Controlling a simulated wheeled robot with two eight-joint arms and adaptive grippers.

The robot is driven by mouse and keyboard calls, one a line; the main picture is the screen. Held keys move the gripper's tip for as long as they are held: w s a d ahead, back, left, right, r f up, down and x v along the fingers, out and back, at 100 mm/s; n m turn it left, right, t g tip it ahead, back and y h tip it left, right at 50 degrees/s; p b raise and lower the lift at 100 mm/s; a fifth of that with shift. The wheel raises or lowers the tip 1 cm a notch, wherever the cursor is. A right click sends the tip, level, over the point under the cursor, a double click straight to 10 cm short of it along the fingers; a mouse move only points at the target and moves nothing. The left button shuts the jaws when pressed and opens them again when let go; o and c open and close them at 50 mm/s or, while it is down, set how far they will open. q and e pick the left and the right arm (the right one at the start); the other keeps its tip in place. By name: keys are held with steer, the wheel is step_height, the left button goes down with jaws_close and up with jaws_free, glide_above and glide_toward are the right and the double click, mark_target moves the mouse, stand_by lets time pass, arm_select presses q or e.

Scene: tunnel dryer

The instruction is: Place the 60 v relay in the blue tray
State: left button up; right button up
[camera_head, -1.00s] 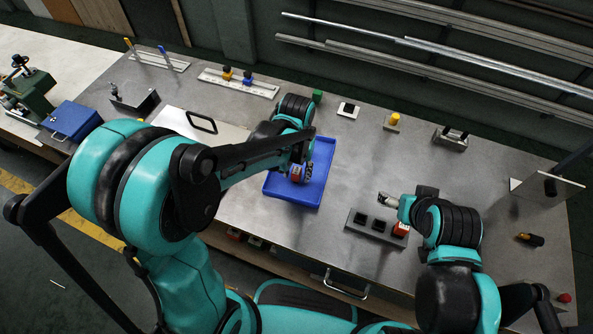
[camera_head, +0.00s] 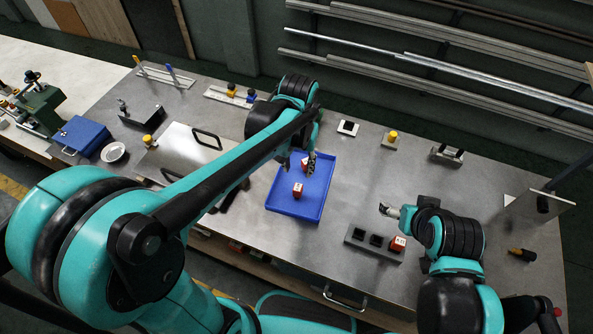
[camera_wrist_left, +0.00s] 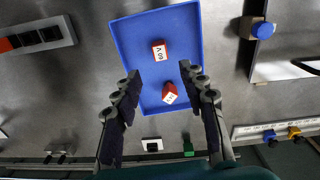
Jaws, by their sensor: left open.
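The blue tray (camera_head: 311,212) lies mid-table; it fills the middle of the left wrist view (camera_wrist_left: 130,40). Two red relays with white labels are in it. The one labelled 60 V (camera_wrist_left: 159,50) sits nearer the table's front and also shows in the head view (camera_head: 298,190). The other relay (camera_wrist_left: 169,93) lies turned nearer the back; its label is hard to read. My left gripper (camera_wrist_left: 160,77) is open and empty above the tray's back part, apart from the 60 V relay. My right gripper (camera_head: 387,209) is beside the black-slotted holder; its jaws are too small to judge.
The holder (camera_head: 355,233) has a red relay (camera_head: 398,243) at its right end. A panel with a black handle (camera_head: 180,150), a blue box (camera_head: 80,137) and a white dish (camera_head: 113,152) are at the left.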

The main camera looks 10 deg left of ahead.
arm_select(q)
steer(key=s+a+r+n+t, duration=0.1)
steer(key=s+a+r+t, duration=0.2)
steer(key=s+a+t, duration=0.4)
steer(key=s+a, duration=0.1)
steer(key=s, duration=0.1)
steer(key=shift+s+a+r, duration=0.35)
steer(key=shift+s, duration=0.05)
steer(key=shift+f, duration=0.1)
